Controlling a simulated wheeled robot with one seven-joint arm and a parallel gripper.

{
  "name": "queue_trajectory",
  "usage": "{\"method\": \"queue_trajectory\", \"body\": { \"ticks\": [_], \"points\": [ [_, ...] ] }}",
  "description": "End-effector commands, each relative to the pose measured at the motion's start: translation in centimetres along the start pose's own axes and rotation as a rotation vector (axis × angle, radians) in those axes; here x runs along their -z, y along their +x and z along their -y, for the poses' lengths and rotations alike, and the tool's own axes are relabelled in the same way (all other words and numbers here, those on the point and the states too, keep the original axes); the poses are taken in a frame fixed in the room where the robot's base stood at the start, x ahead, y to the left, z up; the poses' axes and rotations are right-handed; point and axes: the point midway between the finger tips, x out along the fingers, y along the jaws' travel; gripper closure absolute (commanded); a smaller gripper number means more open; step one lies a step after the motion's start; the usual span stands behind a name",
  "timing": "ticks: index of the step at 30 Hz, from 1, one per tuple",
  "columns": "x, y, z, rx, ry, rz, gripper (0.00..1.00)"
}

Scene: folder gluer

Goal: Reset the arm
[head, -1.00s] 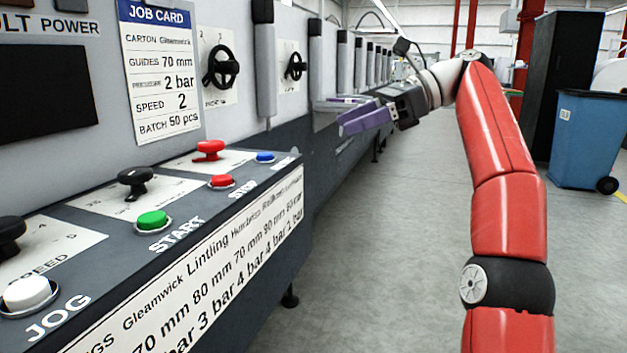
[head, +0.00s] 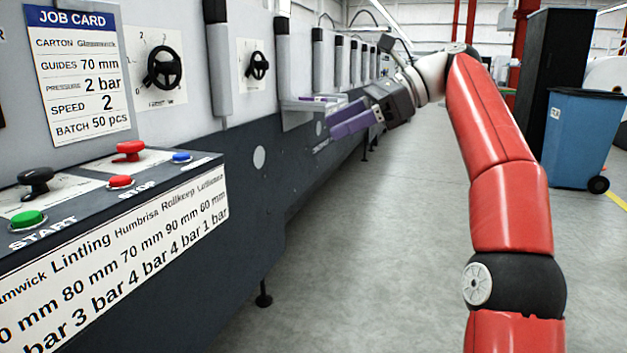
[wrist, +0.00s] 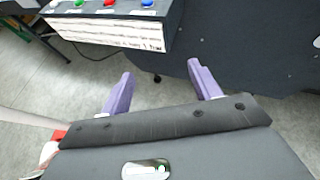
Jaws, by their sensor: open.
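My gripper (head: 352,119) shows in the head view at the end of my red arm, stretched forward beside the machine's dark lower side. Its purple fingers point left toward the machine. In the wrist view the two fingers of my gripper (wrist: 160,85) stand wide apart with nothing between them. The gripper is open and empty. Whether the fingertips touch the machine cannot be told from the head view, but the wrist view shows floor and dark machine side beyond them.
The control panel (head: 105,190) with coloured buttons and knobs juts out at the left. A job card (head: 78,75) and two black handwheels (head: 165,68) are above it. A blue bin (head: 585,140) and black cabinet (head: 565,75) stand at the right. The grey floor (head: 400,250) between is clear.

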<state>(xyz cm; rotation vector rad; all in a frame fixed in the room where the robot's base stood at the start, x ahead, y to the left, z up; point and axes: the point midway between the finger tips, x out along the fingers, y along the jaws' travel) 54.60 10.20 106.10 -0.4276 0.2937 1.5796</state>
Motion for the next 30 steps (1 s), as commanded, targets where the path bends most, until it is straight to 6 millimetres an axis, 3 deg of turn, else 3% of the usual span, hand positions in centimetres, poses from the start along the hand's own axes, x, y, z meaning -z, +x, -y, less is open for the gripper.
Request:
{"method": "queue_trajectory", "body": {
  "ticks": [11,16,23,30],
  "points": [
    [0.3,5.0,-1.8,0.058,-0.195,-0.203,0.37],
    [2.6,7.4,-4.5,0.083,-0.377,-0.394,0.37],
    [9.8,8.0,-11.0,0.03,-0.727,-0.739,0.37],
    [19.8,6.3,-20.1,-0.184,-1.112,-1.04,0.37]
  ]
}}
